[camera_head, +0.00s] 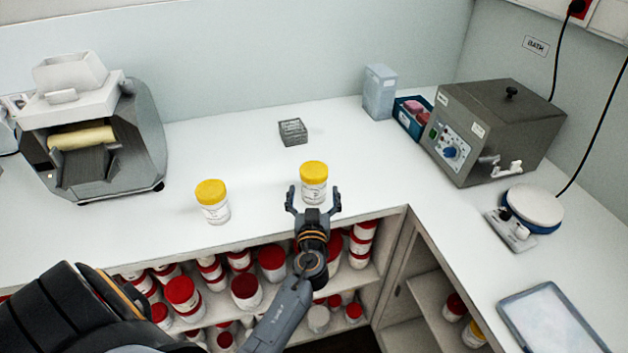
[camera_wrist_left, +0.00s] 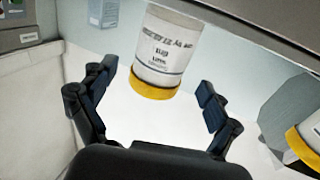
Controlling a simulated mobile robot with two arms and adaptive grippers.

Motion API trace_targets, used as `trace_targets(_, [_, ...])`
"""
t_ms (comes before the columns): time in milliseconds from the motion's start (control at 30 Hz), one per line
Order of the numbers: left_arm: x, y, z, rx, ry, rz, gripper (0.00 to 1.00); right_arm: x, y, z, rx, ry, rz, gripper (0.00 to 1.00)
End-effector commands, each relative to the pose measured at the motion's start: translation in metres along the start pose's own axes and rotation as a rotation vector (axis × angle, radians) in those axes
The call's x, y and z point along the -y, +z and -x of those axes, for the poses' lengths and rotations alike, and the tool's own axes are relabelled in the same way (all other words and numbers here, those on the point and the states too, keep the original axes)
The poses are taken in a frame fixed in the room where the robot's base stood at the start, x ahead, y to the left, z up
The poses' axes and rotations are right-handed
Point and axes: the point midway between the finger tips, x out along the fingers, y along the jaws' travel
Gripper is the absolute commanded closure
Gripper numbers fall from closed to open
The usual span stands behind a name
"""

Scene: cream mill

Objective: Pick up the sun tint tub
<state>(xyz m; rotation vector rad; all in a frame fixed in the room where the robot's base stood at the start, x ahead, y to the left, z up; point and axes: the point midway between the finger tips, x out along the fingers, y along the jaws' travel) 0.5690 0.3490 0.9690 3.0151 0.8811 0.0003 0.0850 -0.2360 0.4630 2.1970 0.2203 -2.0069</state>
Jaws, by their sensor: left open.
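Two white tubs with yellow lids stand upright on the white counter. The nearer-to-gripper tub (camera_head: 314,186) is right of centre; the other tub (camera_head: 213,206) stands to its left. I cannot read the labels well enough to tell which is the sun tint one. My left gripper (camera_head: 313,197) is open just in front of the right-hand tub, its fingers spread to either side of the tub's lower part. In the left wrist view that tub (camera_wrist_left: 166,50) appears upside down between the open fingers (camera_wrist_left: 156,82), with no clear contact. The other tub's yellow lid (camera_wrist_left: 302,146) shows at the right edge. My right gripper is not in view.
A grey stack (camera_head: 292,131) lies behind the tubs. A roller machine (camera_head: 92,130) stands at left, a metal bath (camera_head: 495,130) and a small round-plate device (camera_head: 530,208) at right. Red-lidded tubs (camera_head: 245,290) fill the shelf below. Counter around the tubs is clear.

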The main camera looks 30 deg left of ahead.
Motion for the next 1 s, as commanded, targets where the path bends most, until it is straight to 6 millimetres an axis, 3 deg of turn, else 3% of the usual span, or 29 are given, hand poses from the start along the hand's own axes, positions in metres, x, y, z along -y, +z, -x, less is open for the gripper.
trace_targets(400, [0.000, 0.003, -0.048, 0.000, 0.001, -0.001, 0.11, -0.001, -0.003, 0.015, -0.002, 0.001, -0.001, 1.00])
trace_targets(700, [0.000, 0.004, -0.051, 0.000, 0.000, 0.000, 0.13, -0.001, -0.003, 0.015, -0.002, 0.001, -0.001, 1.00])
trace_targets(1000, [0.000, 0.004, -0.051, 0.000, 0.000, 0.000, 0.74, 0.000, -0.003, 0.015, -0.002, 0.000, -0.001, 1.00])
